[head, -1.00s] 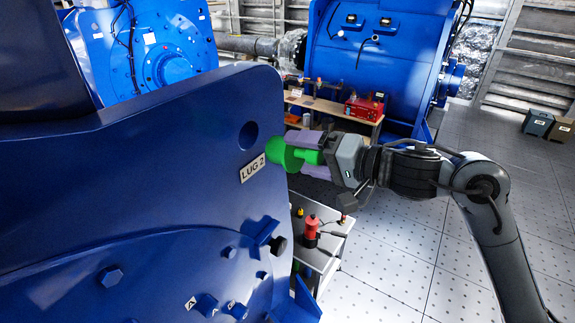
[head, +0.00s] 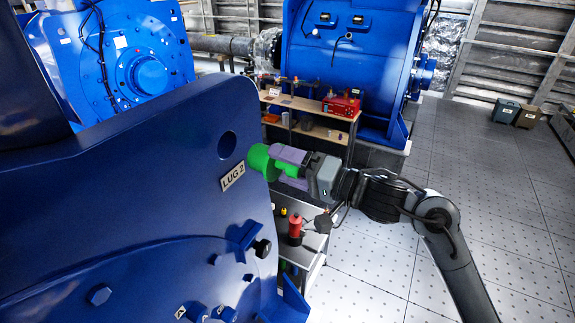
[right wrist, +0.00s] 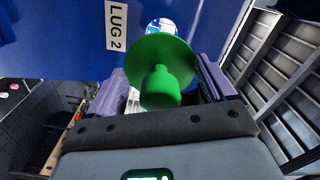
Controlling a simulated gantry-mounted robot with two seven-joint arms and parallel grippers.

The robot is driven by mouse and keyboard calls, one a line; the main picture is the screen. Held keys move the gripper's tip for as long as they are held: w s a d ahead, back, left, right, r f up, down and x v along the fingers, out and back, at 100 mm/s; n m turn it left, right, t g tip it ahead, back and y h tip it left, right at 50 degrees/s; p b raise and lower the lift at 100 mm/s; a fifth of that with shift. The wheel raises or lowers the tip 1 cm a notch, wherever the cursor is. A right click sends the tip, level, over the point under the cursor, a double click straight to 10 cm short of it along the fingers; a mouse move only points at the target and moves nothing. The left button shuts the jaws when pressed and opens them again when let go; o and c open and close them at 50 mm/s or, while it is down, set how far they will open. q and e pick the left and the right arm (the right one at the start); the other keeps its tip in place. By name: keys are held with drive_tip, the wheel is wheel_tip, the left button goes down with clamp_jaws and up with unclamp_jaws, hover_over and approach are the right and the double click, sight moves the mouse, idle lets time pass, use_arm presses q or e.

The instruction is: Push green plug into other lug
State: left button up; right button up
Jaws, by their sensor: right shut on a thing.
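The blue motor plate carries a white label reading LUG 2 (head: 232,177) and a round lug hole (head: 227,145) above it. My right gripper (head: 285,165) is shut on the green plug (head: 259,161), whose wide disc faces the plate just right of and a little below the hole in the head view. In the right wrist view the plug (right wrist: 162,70) sits between the two purple fingers (right wrist: 160,90), its stem toward me. Part of the hole shows bright above the disc; the rest is hidden. The plug is outside the hole. My left gripper is not in view.
A steel cart (head: 313,240) with a red bottle (head: 295,229) stands below my right gripper. A wooden bench (head: 310,107) with a red toolbox (head: 341,104) is behind. Another blue motor (head: 350,70) stands at the back. Open floor (head: 480,200) lies to the right.

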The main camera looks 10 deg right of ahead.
sight(277, 162)
drive_tip(key=shift+r+p, duration=0.2)
drive_tip(key=shift+p, duration=0.55)
drive_tip(key=shift+p+x, duration=0.65)
drive_tip(key=shift+x, duration=1.55)
drive_tip(key=shift+w+a+f, duration=0.15)
drive_tip(key=shift+w+a, duration=0.25)
drive_tip(key=shift+a, duration=0.1)
drive_tip(key=shift+p, duration=0.3)
drive_tip(key=shift+p, duration=0.35)
